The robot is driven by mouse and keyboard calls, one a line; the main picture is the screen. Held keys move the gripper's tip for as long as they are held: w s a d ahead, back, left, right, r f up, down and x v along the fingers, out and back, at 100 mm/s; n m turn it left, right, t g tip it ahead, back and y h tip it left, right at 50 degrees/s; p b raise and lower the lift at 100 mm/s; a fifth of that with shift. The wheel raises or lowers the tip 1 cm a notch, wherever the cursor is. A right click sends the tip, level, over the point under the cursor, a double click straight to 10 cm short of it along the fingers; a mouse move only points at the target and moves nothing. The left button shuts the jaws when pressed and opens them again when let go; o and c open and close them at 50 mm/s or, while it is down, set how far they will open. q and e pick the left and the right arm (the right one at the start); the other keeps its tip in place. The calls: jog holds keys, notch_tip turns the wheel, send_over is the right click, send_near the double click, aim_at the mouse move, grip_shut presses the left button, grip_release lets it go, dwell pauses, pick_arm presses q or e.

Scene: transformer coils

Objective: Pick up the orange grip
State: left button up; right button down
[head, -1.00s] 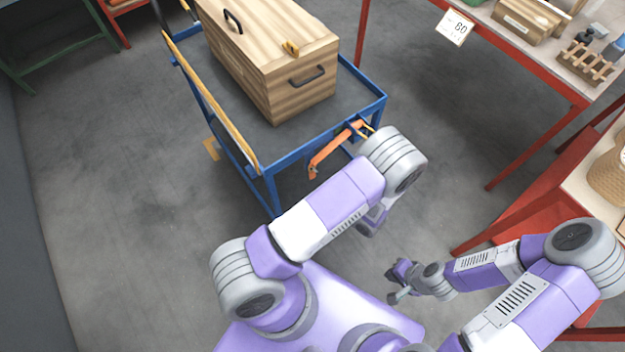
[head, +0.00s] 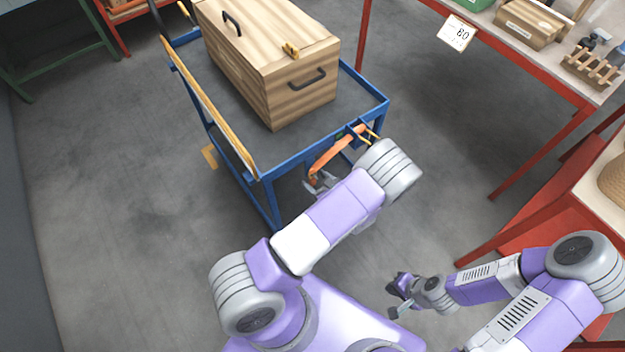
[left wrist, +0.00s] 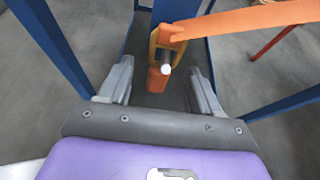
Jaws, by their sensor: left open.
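The orange grip (left wrist: 157,80) hangs at the end of an orange bar (head: 338,150) on the near end of the blue cart. In the left wrist view it shows between the two fingers of my left gripper (left wrist: 160,68), with a yellow bracket and a pale pin end just above it. The fingers stand apart on either side of it, with gaps to both. In the head view my left gripper (head: 314,186) is at the bar's lower end, partly hidden by my arm. My right gripper (head: 399,297) is low at the right, away from the cart; its jaw opening is unclear.
The blue cart (head: 290,158) carries a wooden chest (head: 290,95) with black handles. Its blue legs and rails flank the left gripper. A red-framed bench (head: 540,85) with wooden items and a price card (head: 456,33) stands at the right. The grey floor at left is clear.

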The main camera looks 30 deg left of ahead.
pick_arm(q)
jog(key=shift+c, duration=0.2)
jog(key=c, duration=1.1)
jog(key=shift+r, duration=0.15)
